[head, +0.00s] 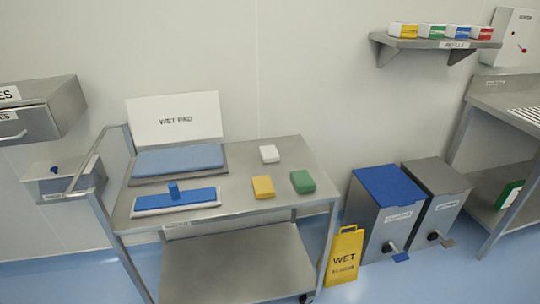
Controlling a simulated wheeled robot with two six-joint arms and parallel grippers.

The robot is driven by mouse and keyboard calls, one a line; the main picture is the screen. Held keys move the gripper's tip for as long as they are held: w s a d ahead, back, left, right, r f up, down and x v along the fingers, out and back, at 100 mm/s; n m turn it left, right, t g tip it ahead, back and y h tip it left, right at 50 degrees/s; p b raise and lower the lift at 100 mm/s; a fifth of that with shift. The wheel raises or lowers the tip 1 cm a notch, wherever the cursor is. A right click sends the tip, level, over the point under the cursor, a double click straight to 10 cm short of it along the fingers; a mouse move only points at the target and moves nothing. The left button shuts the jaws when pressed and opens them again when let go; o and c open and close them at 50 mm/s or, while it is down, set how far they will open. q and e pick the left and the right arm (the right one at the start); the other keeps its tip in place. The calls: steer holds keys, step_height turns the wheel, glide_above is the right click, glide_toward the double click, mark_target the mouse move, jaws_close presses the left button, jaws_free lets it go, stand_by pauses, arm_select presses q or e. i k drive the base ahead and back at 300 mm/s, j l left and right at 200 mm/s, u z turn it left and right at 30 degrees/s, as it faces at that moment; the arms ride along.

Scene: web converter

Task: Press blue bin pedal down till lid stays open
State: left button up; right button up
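The blue-lidded bin (385,215) stands on the floor against the wall, right of the steel cart. Its blue lid (389,186) looks closed and flat. Its blue pedal (401,257) sticks out low at the front, near the floor, beside a dark round part. Neither of my grippers shows in the head view.
A grey-lidded bin (437,205) with a grey pedal (447,243) stands close on the right. A yellow wet-floor sign (344,257) stands just left of the blue bin. The steel cart (235,205) fills the middle left. A steel bench (507,100) is at right. Blue floor is open in front of the bins.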

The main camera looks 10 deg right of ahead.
mark_target(399, 258)
steer(key=z, duration=1.45)
steer(key=i+l, duration=0.25)
steer(key=l, duration=0.15)
steer(key=i+l, duration=0.2)
steer(key=l, duration=0.2)
steer(key=i+l, duration=0.25)
steer(key=l, duration=0.15)
steer(key=i+l, duration=0.2)
steer(key=l, duration=0.2)
steer(key=u, duration=1.3)
